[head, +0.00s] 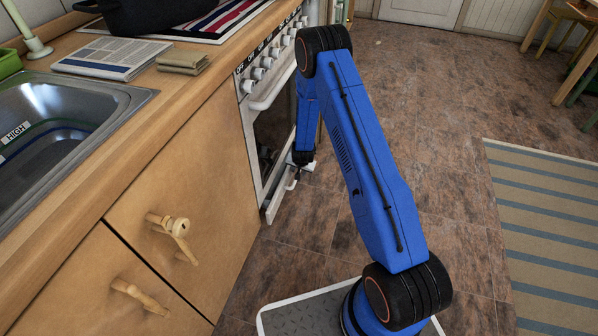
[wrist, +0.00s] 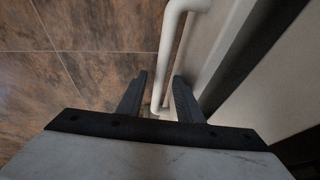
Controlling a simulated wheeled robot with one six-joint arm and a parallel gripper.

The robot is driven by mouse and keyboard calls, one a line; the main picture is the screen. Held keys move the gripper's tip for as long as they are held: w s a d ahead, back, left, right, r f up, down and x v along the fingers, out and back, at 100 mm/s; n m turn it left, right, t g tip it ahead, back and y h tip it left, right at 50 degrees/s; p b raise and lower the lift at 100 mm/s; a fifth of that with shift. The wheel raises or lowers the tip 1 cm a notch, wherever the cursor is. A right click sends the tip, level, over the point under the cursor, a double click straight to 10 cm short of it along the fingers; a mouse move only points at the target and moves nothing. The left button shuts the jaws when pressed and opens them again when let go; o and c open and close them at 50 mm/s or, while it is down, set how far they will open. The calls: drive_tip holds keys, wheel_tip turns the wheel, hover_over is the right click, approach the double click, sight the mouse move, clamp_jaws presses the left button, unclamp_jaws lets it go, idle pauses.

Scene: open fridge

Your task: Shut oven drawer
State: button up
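The oven (head: 270,130) is the white stove set into the counter. Its drawer (head: 276,203) is the low white front near the floor and appears to stand out a little from the oven; how far is hard to tell. The white bar handle (head: 291,184) is on the drawer front. In the wrist view the handle (wrist: 168,50) runs down between the two dark fingers of my gripper (wrist: 160,77). The fingers are apart, with a small gap seen on each side of the bar. In the head view my gripper (head: 301,168) is at the drawer, partly hidden by my arm.
The oven door handle (head: 275,88) juts out above. Tiled floor (head: 450,110) is clear to the right, up to a striped rug (head: 550,230).

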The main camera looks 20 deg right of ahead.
drive_tip(key=v, duration=1.7)
drive_tip(key=shift+r, duration=0.15)
drive_tip(key=shift+c, duration=0.4)
drive_tip(key=shift+s+d, duration=0.1)
drive_tip(key=c, duration=0.5)
drive_tip(key=s+d+f+m+g, duration=0.1)
drive_tip(key=s+f, duration=0.1)
drive_tip(key=f, duration=0.1)
drive_tip(key=s+f+m+g+y, duration=0.1)
drive_tip(key=s+f+g, duration=0.1)
drive_tip(key=f, duration=0.1)
drive_tip(key=s+d+f+m+g+y, duration=0.1)
drive_tip(key=s+f, duration=0.2)
drive_tip(key=f, duration=0.1)
drive_tip(key=shift+d+g, duration=0.3)
clamp_jaws()
drive_tip(key=m+t+y, duration=1)
drive_tip(key=m+y, duration=0.4)
drive_tip(key=m, duration=0.1)
approach(288, 173)
drive_tip(key=x, duration=0.6)
drive_tip(key=shift+w+a, duration=0.1)
drive_tip(key=shift+a, duration=0.05)
